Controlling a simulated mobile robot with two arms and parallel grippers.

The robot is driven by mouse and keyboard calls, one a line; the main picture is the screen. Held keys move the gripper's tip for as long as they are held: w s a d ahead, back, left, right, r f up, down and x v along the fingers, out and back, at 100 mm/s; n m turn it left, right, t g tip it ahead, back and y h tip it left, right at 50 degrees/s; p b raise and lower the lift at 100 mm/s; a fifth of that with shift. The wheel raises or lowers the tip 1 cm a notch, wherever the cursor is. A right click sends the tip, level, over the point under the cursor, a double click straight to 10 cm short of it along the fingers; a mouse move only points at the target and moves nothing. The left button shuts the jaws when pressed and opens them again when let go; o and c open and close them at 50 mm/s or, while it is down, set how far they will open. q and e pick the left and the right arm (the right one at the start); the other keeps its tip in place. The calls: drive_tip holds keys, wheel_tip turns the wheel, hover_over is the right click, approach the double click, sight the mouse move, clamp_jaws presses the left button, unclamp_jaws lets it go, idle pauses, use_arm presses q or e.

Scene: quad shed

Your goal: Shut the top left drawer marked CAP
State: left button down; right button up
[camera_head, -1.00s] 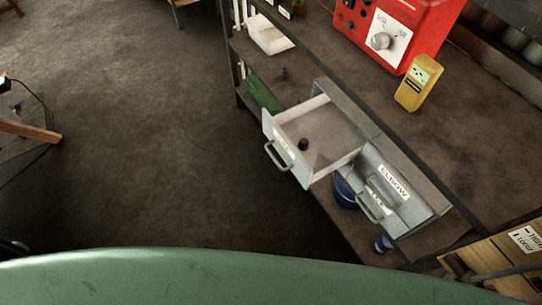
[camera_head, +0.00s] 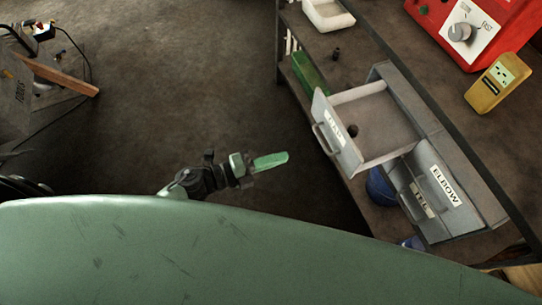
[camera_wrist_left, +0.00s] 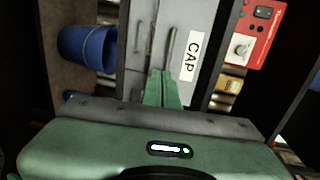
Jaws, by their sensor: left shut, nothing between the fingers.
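The grey drawer marked CAP (camera_head: 345,150) is pulled out from the left part of a small grey cabinet (camera_head: 432,128) on the bench. A small dark fitting (camera_head: 352,130) lies inside it. Its front carries a handle and a white label; the wrist view shows the CAP label (camera_wrist_left: 190,55) clearly, beside the handle (camera_wrist_left: 170,48). My left gripper (camera_head: 270,161) has green fingers, shut and empty. It is left of the drawer front, apart from it in the head view. In the wrist view its fingertips (camera_wrist_left: 162,85) point at the drawer front; contact cannot be told. My right gripper is not in view.
The drawer marked ELBOW (camera_head: 440,187) is shut beside the open one. A red machine (camera_head: 465,25) and a yellow meter (camera_head: 497,82) stand on the bench. A blue container (camera_head: 380,187) is under the drawers. Open floor lies left of the bench.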

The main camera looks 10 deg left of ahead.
sight(321, 143)
use_arm(q)
drive_tip(key=x, duration=0.3)
drive_tip(key=r+p+x, duration=0.1)
drive_tip(key=x, duration=0.5)
drive_tip(key=shift+w+d+r, duration=0.1)
drive_tip(key=shift+w+d, duration=0.1)
drive_tip(key=shift+d, duration=0.05)
